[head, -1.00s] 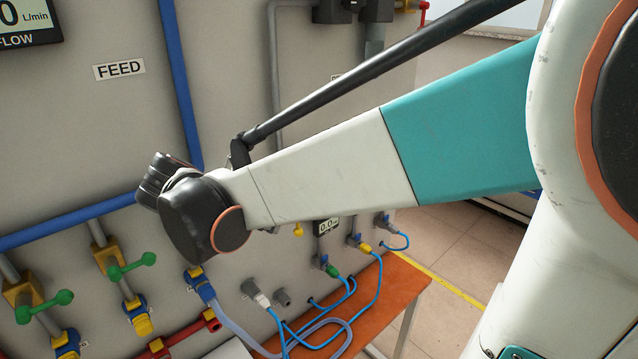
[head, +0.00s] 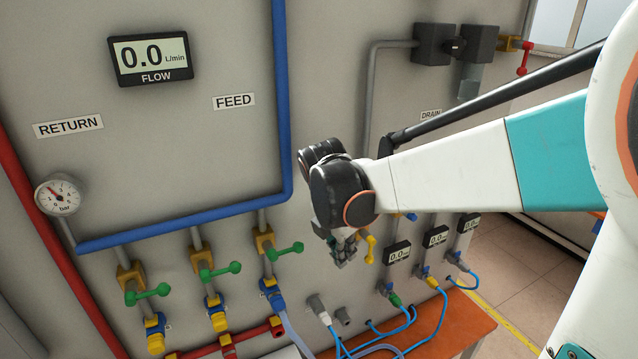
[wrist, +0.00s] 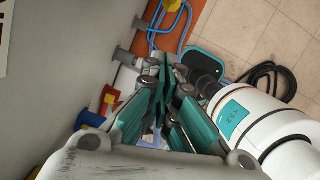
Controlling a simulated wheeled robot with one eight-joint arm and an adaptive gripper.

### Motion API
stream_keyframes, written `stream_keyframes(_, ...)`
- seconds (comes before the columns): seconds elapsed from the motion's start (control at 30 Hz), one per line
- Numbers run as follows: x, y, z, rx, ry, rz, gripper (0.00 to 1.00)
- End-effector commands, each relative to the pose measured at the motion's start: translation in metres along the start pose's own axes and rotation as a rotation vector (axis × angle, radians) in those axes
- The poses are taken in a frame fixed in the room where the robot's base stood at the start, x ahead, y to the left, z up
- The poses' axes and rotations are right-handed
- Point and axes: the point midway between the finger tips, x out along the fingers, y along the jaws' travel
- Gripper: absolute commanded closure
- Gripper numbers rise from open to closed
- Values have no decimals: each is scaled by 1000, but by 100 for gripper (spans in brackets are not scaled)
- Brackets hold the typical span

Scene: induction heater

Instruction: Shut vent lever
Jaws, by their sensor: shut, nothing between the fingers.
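No label reading VENT is legible, so I cannot tell for certain which lever is the vent lever. A yellow lever (head: 369,249) hangs on the panel just right of my gripper (head: 346,254); I cannot tell if they touch. A red lever (head: 523,62) points down from a brass valve at the top right, well away from my gripper. Green levers (head: 148,293) (head: 217,270) (head: 284,250) sit on brass valves at the lower left. My gripper is shut and empty in front of the panel; its fingers also show in the wrist view (wrist: 165,78).
A blue pipe (head: 281,110) and a red pipe (head: 45,255) run along the panel. The flow display (head: 150,58) reads 0.0. Blue hoses (head: 408,333) lie over an orange bench (head: 455,330) below the gripper. Open floor (head: 500,275) shows at right.

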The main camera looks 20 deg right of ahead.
Motion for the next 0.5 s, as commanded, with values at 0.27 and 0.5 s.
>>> stream_keyframes(0.27,42,0,11,4,-1,-1,100)
stream_keyframes(0.5,48,0,35,1,-2,0,100)
